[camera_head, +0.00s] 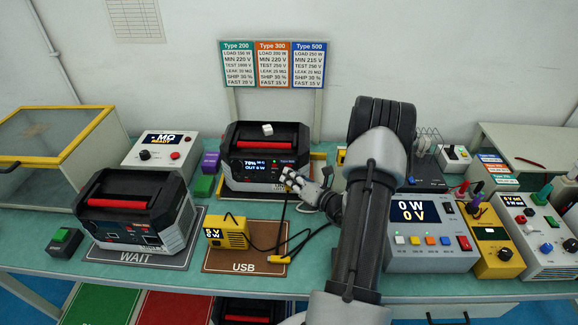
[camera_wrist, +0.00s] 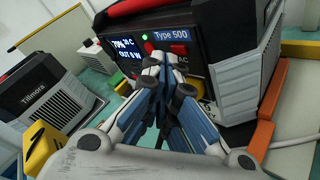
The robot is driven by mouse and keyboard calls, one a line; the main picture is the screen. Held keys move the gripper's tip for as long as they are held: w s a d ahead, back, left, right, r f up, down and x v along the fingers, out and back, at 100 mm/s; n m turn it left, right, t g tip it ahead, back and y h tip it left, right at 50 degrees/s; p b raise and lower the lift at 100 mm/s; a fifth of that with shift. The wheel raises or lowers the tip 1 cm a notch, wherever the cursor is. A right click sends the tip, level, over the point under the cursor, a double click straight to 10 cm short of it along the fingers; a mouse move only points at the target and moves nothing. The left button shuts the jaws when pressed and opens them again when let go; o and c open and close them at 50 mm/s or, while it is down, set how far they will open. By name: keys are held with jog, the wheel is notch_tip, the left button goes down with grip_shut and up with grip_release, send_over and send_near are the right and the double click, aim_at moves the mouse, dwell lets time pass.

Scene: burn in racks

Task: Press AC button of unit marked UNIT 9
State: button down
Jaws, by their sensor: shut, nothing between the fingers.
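A dark power unit with a red handle (camera_head: 265,167) stands at the back middle. Its lit display reads about 78% and OUT 0 W, and the wrist view shows the unit's front (camera_wrist: 145,43) with a Type 500 label. A green light and red buttons (camera_wrist: 179,48) show there, with AC lettering just right of my fingertips. My gripper (camera_head: 289,176) is shut and empty, its tips close in front of this panel (camera_wrist: 163,62); contact cannot be told. A second unit (camera_head: 135,215) stands on the WAIT mat. I cannot read UNIT 9 on either unit.
A yellow USB meter (camera_head: 227,233) with black cable lies on the brown USB mat (camera_head: 245,262). A grey power meter (camera_head: 430,238) stands right of my arm. A small white block (camera_head: 267,129) sits atop the middle unit.

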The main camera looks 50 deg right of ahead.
jog(key=shift+s+a, duration=0.15)
jog(key=shift+a, duration=0.1)
jog(key=s+a, duration=0.3)
jog(key=a, duration=0.1)
jog(key=shift+s+a+p, duration=0.3)
jog(key=shift+s+a, duration=0.05)
jog(key=shift+s, duration=0.05)
dwell(0.6)
jog(key=s+a, duration=0.5)
jog(key=a, duration=0.1)
jog(key=shift+a, duration=0.15)
dwell(0.4)
jog(key=shift+w, duration=0.1)
dwell(0.5)
